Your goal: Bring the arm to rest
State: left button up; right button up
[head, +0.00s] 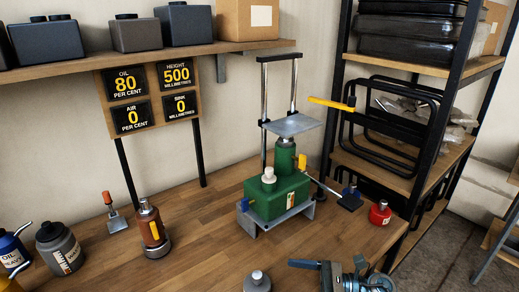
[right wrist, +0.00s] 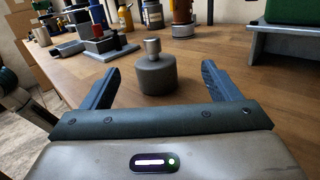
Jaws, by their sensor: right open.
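My right gripper (head: 306,277) is low at the bottom right of the head view, pointing left over the bench. In the right wrist view its jaws (right wrist: 160,70) are apart with nothing between the pads. A grey cylinder with a silver knob (right wrist: 158,75) stands upright on the bench ahead of the open jaws; its top also shows in the head view (head: 257,283). A green jack unit (head: 277,197) with a metal plate on top (head: 290,125) stands behind the gripper. My left gripper is not in view.
A brown bottle (head: 153,230), a scraper (head: 115,217) and grey bottle (head: 58,248) are on the left. A black rack (head: 397,150) stands on the right. Bench wood is clear left of the jack.

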jog(key=w+d+r+m+t+h, duration=0.1)
jog(key=d+r+m+t+h, duration=0.35)
jog(key=m+t, duration=0.6)
jog(key=w+d+r+m+t+h, duration=0.25)
jog(key=d+m+t+h, duration=0.35)
jog(key=m, duration=0.8)
jog(key=s+d+f+m+g+h, duration=0.2)
jog(key=s+d+f+m+h, duration=0.25)
jog(key=m, duration=0.45)
jog(key=s+d+f+m+g+h, duration=0.2)
jog(key=d+f+m+h, duration=0.25)
jog(key=m+h, duration=0.35)
jog(key=s+a+f+m+g+y, duration=0.2)
jog(key=s+f+m+g, duration=0.3)
jog(key=s, duration=0.6)
jog(key=s+a+f+m+g+y, duration=0.15)
jog(key=s+f+m+g, duration=0.3)
jog(key=s+g, duration=0.45)
jog(key=s+f+x, duration=0.1)
jog(key=s+x, duration=0.2)
jog(key=x, duration=1.1)
jog(key=s+x, duration=0.2)
jog(key=x, duration=1.2)
jog(key=s+d+f, duration=0.1)
jog(key=s+f, duration=1.7)
jog(key=f, duration=0.3)
jog(key=shift+s+g, duration=0.3)
jog(key=shift+g, duration=0.15)
jog(key=shift+y, duration=0.25)
